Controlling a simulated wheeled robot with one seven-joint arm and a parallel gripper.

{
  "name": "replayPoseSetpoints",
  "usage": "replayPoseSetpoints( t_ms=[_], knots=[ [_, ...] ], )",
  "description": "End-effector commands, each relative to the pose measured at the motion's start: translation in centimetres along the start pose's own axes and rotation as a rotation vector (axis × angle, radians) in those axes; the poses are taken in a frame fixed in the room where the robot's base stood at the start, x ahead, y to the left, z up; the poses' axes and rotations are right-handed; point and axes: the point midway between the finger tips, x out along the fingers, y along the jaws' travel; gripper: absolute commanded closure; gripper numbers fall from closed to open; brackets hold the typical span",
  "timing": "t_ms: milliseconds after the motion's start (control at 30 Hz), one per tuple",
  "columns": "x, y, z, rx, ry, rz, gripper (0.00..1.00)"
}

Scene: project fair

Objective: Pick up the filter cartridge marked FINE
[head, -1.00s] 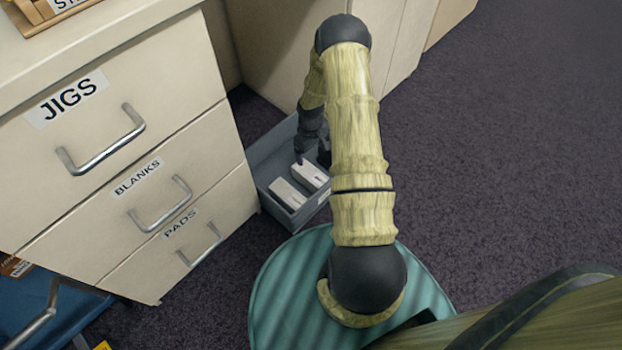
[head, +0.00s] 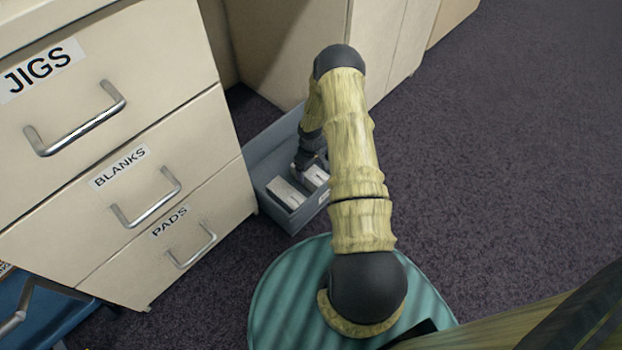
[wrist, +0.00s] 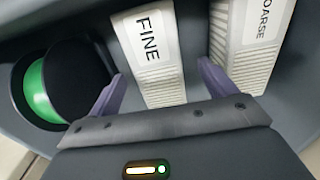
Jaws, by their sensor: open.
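The filter cartridge marked FINE (wrist: 152,55) is a white, ribbed block lying in a grey bin (head: 262,143). In the wrist view it lies between the two purple fingers of my gripper (wrist: 161,72), with a gap showing on each side. My gripper is open and holds nothing. A similar white cartridge, its label partly cut off and reading "OARSE" (wrist: 250,45), lies to the right, beyond the right finger. In the head view my gripper (head: 302,166) reaches down into the bin over two pale cartridges, whose labels are too small to read there.
A dark cylinder with a green face (wrist: 38,92) is left of my gripper in the wrist view. A drawer cabinet (head: 120,150) labelled JIGS, BLANKS and PADS stands left of the bin. Another pale cabinet (head: 285,50) is behind. Carpet (head: 500,150) is clear to the right.

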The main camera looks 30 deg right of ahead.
Motion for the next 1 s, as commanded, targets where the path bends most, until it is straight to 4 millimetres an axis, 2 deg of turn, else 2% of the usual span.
replayPoseSetpoints(
  t_ms=[267, 700, 1000],
  knots=[
    [0.4, 0.0, 0.0, 0.0, 0.0, 0.0, 0.16],
    [4.9, 0.4, -0.3, 0.002, 0.0, -0.001, 0.16],
    [5.1, 0.4, -0.3, 0.001, 0.0, -0.001, 0.16]
  ],
)
